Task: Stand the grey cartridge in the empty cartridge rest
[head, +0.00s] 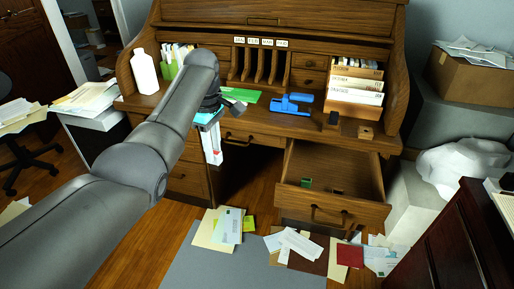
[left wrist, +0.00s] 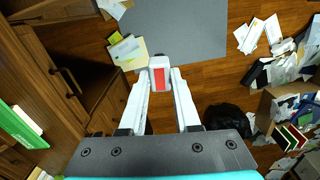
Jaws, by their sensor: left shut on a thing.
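My left gripper (head: 214,158) hangs in front of the desk, left of the open drawer. It is shut on a light grey block with a red face, which looks like the grey cartridge (left wrist: 159,64). The cartridge sits between the white fingertips, clear of the floor below. A small wooden block with a dark opening (head: 366,132) stands at the desktop's front right and looks like the empty cartridge rest. A dark upright piece (head: 333,118) stands just left of it. My gripper is well left of both and lower than the desktop. My right gripper is not in view.
A blue tool (head: 288,104) lies mid-desktop, with a green sheet (head: 240,95) to its left. The open drawer (head: 330,207) juts out below the rest and holds a small green item (head: 307,182). Card boxes (head: 356,97) stand behind. Papers (head: 228,226) litter the floor.

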